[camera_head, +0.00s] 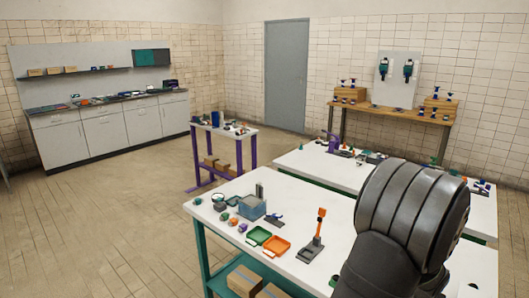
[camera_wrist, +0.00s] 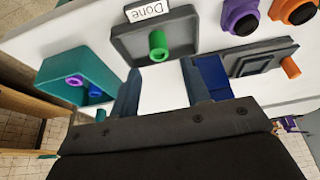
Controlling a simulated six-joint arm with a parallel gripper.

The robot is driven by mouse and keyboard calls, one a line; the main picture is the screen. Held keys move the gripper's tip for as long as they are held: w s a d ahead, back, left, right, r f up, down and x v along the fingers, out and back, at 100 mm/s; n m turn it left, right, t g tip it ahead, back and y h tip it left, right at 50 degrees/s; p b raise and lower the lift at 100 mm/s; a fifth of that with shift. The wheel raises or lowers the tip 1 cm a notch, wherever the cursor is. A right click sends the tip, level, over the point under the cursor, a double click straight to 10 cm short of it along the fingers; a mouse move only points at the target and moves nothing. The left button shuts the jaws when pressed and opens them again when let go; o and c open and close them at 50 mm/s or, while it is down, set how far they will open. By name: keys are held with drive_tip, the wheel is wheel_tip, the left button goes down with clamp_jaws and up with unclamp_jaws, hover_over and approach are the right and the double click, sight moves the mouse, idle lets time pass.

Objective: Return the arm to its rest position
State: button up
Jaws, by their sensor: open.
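My gripper (camera_wrist: 160,77) shows in the wrist view, with two bluish fingers spread apart and nothing between them. Just past the fingertips lies a grey tray (camera_wrist: 183,40) with a "Done" label (camera_wrist: 147,11) and a green cylindrical piece (camera_wrist: 157,44) in it. I cannot tell how far the fingers are above the white table (camera_wrist: 100,38). In the head view my dark arm link fills the right foreground, and my gripper is hidden there.
A dark blue item (camera_wrist: 213,76) is by the right finger, near a grey stepped block (camera_wrist: 255,62). In the head view, an orange-handled lever (camera_head: 319,228) stands left of my arm. Open floor (camera_head: 110,215) lies left.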

drive_tip(key=v, duration=0.8)
drive_tip(key=x, duration=1.2)
wheel_tip(320, 180, up, 4)
drive_tip(key=shift+r, duration=0.25)
drive_tip(key=s+d+r, duration=0.2)
drive_tip(key=s+r, duration=0.5)
drive_tip(key=s, duration=0.5)
drive_tip(key=w+a+n+y, duration=0.1)
drive_tip(key=w+a+n, duration=0.3)
drive_tip(key=w, duration=0.7)
drive_tip(key=w+a+f+n+y, duration=0.1)
drive_tip(key=w+a+n+y, duration=0.1)
drive_tip(key=w+a+n, duration=0.3)
drive_tip(key=w+a+n+t+y, duration=0.1)
drive_tip(key=w+a+n, duration=0.3)
drive_tip(key=w+a, duration=0.7)
drive_tip(key=shift+w+a+f+n+y, duration=0.25)
drive_tip(key=shift+w+y, duration=0.25)
drive_tip(key=shift+w, duration=3.75)
